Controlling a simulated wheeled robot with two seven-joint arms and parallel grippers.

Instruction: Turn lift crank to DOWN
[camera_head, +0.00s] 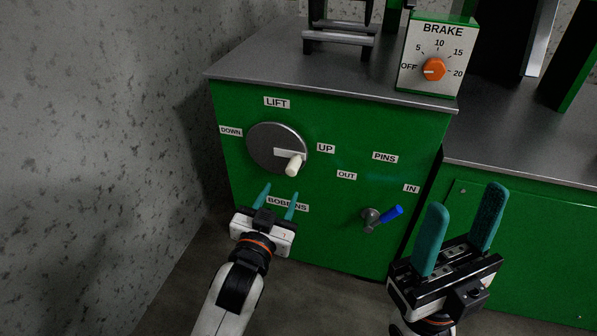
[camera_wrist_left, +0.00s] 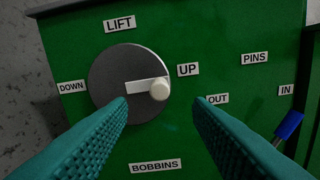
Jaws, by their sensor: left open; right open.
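The lift crank is a round grey disc (camera_head: 262,146) with a white pointer bar and a white knob (camera_head: 294,164) on the green panel, under the LIFT label (camera_head: 277,102). Its knob is on the right, near the UP label (camera_head: 326,148). The DOWN label (camera_head: 231,131) is left of the disc. In the left wrist view the knob (camera_wrist_left: 160,89) shows beyond and between the fingertips. My left gripper (camera_head: 279,192) is open and empty, below and in front of the disc, apart from the knob. My right gripper (camera_head: 462,220) is open and empty at the lower right.
A blue-handled lever (camera_head: 390,213) sticks out of the panel below the PINS label (camera_head: 385,156), between my grippers. A brake box with an orange dial (camera_head: 434,69) stands on the grey top. A speckled wall (camera_head: 90,130) is on the left.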

